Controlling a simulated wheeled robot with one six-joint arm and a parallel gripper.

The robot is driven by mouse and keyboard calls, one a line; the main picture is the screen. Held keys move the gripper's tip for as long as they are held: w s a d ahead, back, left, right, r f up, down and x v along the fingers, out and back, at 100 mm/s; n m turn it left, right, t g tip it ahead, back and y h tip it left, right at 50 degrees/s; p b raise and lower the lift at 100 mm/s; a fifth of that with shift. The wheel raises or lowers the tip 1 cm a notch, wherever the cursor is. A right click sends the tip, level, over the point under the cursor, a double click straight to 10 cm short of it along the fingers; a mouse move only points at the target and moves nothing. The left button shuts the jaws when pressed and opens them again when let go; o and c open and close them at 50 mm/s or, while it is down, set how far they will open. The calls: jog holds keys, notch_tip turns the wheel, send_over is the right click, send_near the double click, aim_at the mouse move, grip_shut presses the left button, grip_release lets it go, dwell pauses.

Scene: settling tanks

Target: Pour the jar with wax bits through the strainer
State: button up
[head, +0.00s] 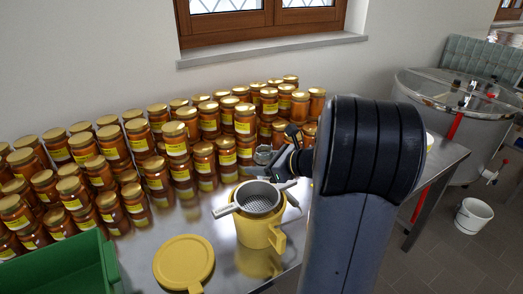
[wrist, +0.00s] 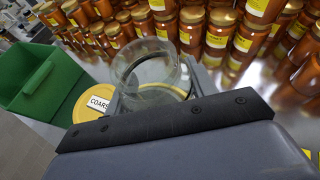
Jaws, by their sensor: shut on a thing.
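A clear glass jar (head: 264,155) is held in my gripper (head: 281,160), above and behind the strainer. In the wrist view the jar (wrist: 143,62) fills the space in front of the jaws, with its glass wall and round rim showing. I cannot make out wax bits in it, nor its exact tilt. The metal strainer (head: 258,199) rests across the top of a yellow pail (head: 254,232) with a handle on its right. In the wrist view the strainer and pail are mostly hidden behind the jar and gripper.
Many filled honey jars (head: 176,140) with gold lids crowd the back and left of the steel table. A yellow lid (head: 184,262) lies front left of the pail, and a green crate (head: 66,268) stands at the left front. A steel tank (head: 440,95) and white bucket (head: 474,215) are at the right.

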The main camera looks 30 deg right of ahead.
aim_at(260, 148)
dwell(0.3)
notch_tip(260, 148, up, 5)
jog(key=p, duration=0.4)
jog(key=shift+r, duration=0.1)
jog(key=shift+a, duration=0.15)
dwell(0.3)
